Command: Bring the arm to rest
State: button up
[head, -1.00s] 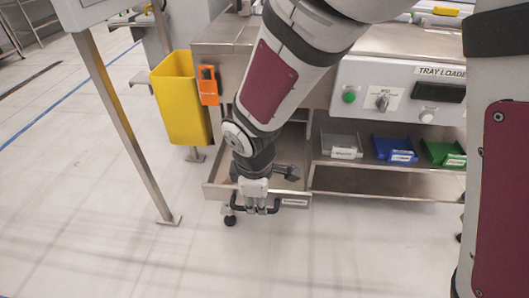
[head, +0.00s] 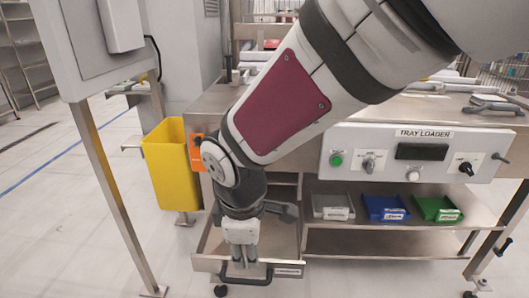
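My arm reaches down from the upper right of the head view, bent at a dark joint beside the yellow bin. My gripper (head: 244,263) points down at the dark handle (head: 246,280) on the front of a metal drawer (head: 208,264). Its fingers overlap the handle in the picture. They are too small and partly hidden to tell whether they hold it or stand apart. The drawer stands pulled out under the bench, and its inside shows in part behind my gripper.
A yellow bin (head: 170,165) hangs left of my arm, with an orange device (head: 197,150) beside it. A metal post (head: 112,200) stands further left. The tray loader panel (head: 410,155) is at right, above grey (head: 332,207), blue (head: 386,208) and green (head: 438,209) trays. Floor is clear at front left.

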jog(key=s+d+r+m, duration=0.3)
jog(key=d+r+m, duration=0.1)
jog(key=d, duration=0.3)
jog(key=s+d+r+m, duration=0.3)
jog(key=d+r+m, duration=0.1)
jog(key=d, duration=0.4)
jog(key=s+d+r+m+g, duration=0.1)
jog(key=s+d+m, duration=0.35)
jog(key=s, duration=0.35)
jog(key=s+d+r+m+g, duration=0.1)
jog(key=s+d+m, duration=0.3)
jog(key=s+m, duration=0.3)
notch_tip(320, 180, up, 32)
jog(key=n+t+p, duration=0.2)
jog(key=t+p, duration=0.2)
jog(key=p, duration=2.6)
jog(key=shift+s+d+r+p, duration=0.15)
jog(key=shift+s+r+p, duration=0.05)
jog(key=shift+s+p, duration=0.25)
